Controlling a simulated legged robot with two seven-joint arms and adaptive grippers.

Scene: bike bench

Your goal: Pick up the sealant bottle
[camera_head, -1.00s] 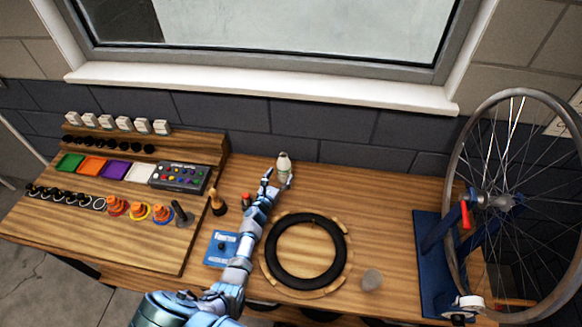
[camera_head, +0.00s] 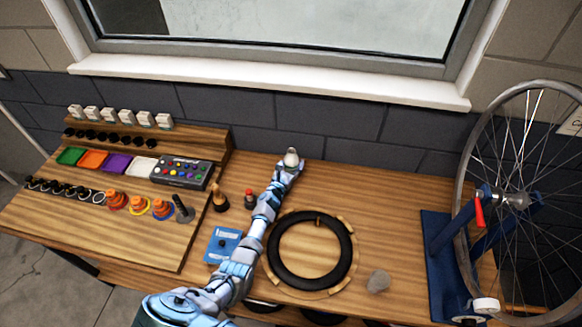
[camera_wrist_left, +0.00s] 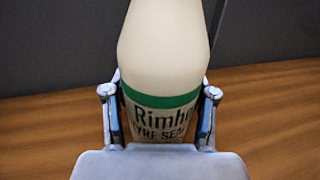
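The sealant bottle (camera_head: 291,157) stands near the back edge of the bench, by the wall. It is pale with a green band, and its label shows in the left wrist view (camera_wrist_left: 163,60). My left gripper (camera_head: 287,168) is at the bottle, with one finger on each side of it. In the left wrist view the fingers (camera_wrist_left: 161,110) lie very close along the bottle's sides. Whether they press on it is unclear. The bottle's lower part is hidden behind the gripper. My right gripper is not in view.
A black tyre (camera_head: 311,249) lies right of my left arm. A red-capped small bottle (camera_head: 249,198), a brown-handled item (camera_head: 220,200) and a blue booklet (camera_head: 223,245) lie left of it. A wheel stand (camera_head: 440,255) is at the right. The back right bench is clear.

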